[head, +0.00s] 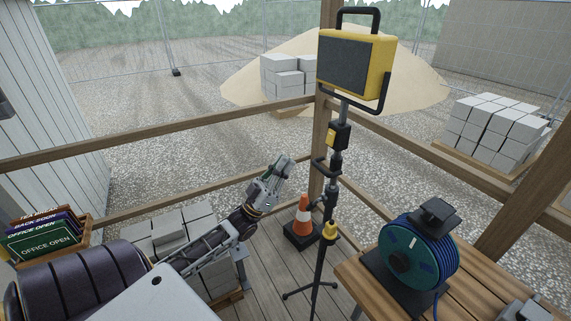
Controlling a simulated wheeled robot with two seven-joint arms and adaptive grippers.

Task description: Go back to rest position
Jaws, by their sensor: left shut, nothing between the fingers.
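My left arm reaches in from the lower left of the head view. My left gripper (283,167) is at its end, shut and empty, pointing up and away. It shows just left of the yellow work light (355,62) on its black tripod stand, and I cannot tell whether it touches the pole. My right gripper is not in view.
An orange cone (304,212) stands by the tripod. A blue cable reel (412,250) sits on a wooden table (359,284) at the right. Grey blocks (198,222) are stacked behind my arm. A sign box (83,239) is at the left. Wooden rails (160,148) bound the deck.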

